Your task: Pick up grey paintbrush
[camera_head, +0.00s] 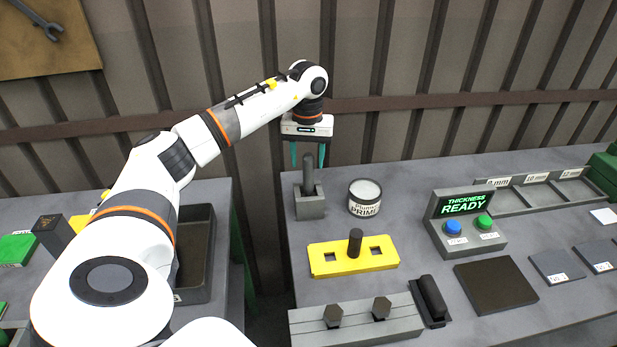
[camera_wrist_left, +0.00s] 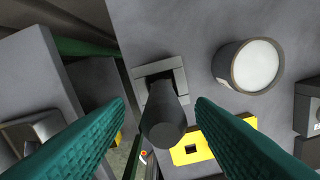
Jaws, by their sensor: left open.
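The grey paintbrush (camera_head: 308,172) stands upright in a square grey holder (camera_head: 310,206) near the back left of the right-hand table. In the left wrist view the brush handle (camera_wrist_left: 163,118) points up toward the camera, its round end between the two teal fingers. My left gripper (camera_head: 308,156) is open above the holder, with a finger on either side of the handle's upper end. It also shows in the left wrist view (camera_wrist_left: 160,110), with gaps between the handle and both fingers. The brush's bristles are hidden in the holder. My right gripper is not in view.
A primer can (camera_head: 365,197) stands right of the holder. A yellow plate with a dark peg (camera_head: 353,257) lies in front. A thickness display box (camera_head: 465,222) with blue and green buttons stands further right. A gap separates this table from the left one, which holds a dark bin (camera_head: 197,254).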

